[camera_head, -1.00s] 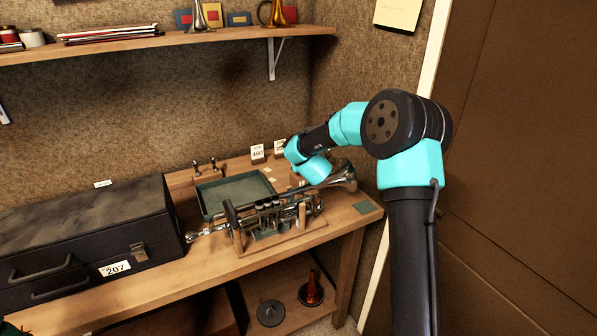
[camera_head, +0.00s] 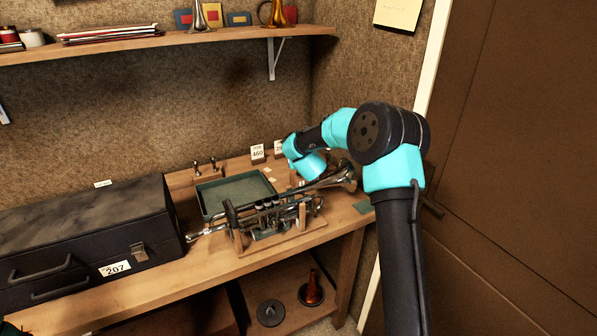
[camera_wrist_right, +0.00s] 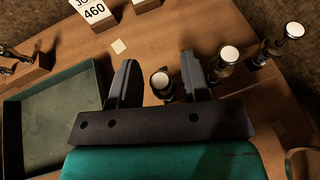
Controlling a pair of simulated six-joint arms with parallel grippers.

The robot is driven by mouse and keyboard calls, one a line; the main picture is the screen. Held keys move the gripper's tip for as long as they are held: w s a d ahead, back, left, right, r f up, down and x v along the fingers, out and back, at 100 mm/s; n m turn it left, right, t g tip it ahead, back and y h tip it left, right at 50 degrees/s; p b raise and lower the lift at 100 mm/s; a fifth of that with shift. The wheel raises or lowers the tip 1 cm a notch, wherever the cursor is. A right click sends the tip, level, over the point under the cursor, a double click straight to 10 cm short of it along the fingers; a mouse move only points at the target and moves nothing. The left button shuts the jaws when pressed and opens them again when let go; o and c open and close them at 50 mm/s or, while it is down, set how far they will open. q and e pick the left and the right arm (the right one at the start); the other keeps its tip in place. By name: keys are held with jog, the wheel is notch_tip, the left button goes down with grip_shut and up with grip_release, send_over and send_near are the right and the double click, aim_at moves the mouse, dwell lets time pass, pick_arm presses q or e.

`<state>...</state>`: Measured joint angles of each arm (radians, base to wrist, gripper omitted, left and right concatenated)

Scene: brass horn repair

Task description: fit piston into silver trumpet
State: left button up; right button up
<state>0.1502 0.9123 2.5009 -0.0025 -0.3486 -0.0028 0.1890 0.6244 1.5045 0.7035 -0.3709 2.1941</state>
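The silver trumpet (camera_head: 270,210) lies on a wooden stand on the bench in the head view, its bell to the right. My right gripper (camera_wrist_right: 157,60) is open, with its two fingers apart. A small dark white-capped item (camera_wrist_right: 160,82) shows between the fingers, with gaps on both sides; I cannot tell whether it is a piston or a bottle. In the head view my right arm reaches behind the trumpet's bell and its fingers are hidden. Two small upright metal parts, perhaps pistons, stand on a wooden block (camera_head: 207,172) behind the tray. My left gripper is out of view.
A green tray (camera_wrist_right: 15,108) lies left of my right gripper. Two more white-capped items (camera_wrist_right: 228,54) (camera_wrist_right: 293,31) stand to its right. A card marked 460 (camera_wrist_right: 92,10) stands behind. A black case (camera_head: 80,240) fills the bench's left side. A shelf (camera_head: 150,42) hangs above.

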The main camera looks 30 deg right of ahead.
grip_shut()
jog(key=shift+f, duration=0.1)
dwell(0.3)
notch_tip(320, 180, up, 8)
jog(key=shift+r, duration=1.15)
jog(key=shift+a, duration=0.1)
